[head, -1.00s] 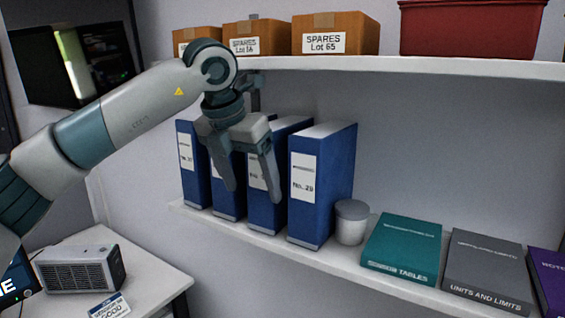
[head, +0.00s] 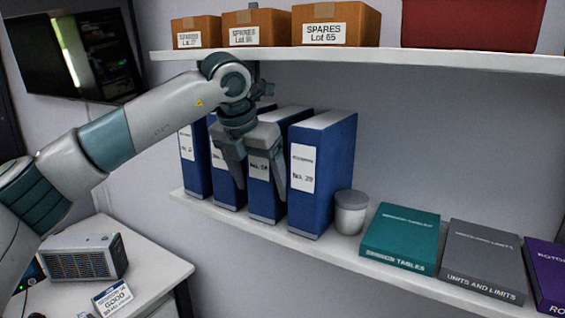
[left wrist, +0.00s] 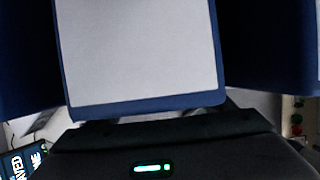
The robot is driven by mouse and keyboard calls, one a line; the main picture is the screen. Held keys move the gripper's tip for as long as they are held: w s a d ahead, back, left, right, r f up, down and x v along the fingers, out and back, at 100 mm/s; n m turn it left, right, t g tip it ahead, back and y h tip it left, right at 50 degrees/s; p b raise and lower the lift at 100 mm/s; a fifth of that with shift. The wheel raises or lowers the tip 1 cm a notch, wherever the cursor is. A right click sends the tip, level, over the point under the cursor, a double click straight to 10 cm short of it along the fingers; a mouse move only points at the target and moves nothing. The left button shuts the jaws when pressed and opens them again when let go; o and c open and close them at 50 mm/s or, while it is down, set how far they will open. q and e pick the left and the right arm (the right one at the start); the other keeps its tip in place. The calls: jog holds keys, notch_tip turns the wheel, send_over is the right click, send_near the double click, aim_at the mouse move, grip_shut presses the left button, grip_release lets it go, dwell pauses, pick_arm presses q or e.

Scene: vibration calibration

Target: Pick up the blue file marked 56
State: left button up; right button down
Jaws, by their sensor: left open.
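Several blue files stand upright in a row on the lower shelf. The third file from the left (head: 264,205), with a white label too small to read surely, stands behind my left gripper (head: 259,184). The gripper is open and points down at the row, one finger on each side of that label in the head view. Whether the fingers touch the files I cannot tell. In the left wrist view a blue spine with a large blank-looking white label (left wrist: 140,50) is close ahead; the fingertips do not show clearly there. The rightmost file (head: 321,175) reads No. 29. My right gripper is out of view.
A grey lidded jar (head: 350,213) stands right of the files, then flat teal (head: 400,238), grey (head: 483,262) and purple books. The upper shelf (head: 400,60), bearing cardboard boxes (head: 335,24) and a red bin (head: 468,24), is close above my gripper.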

pick_arm(q)
jog(key=shift+x, duration=0.75)
jog(key=shift+c, duration=0.3)
jog(key=shift+r, duration=0.1)
jog(key=c, duration=1.6)
jog(key=shift+r, duration=0.15)
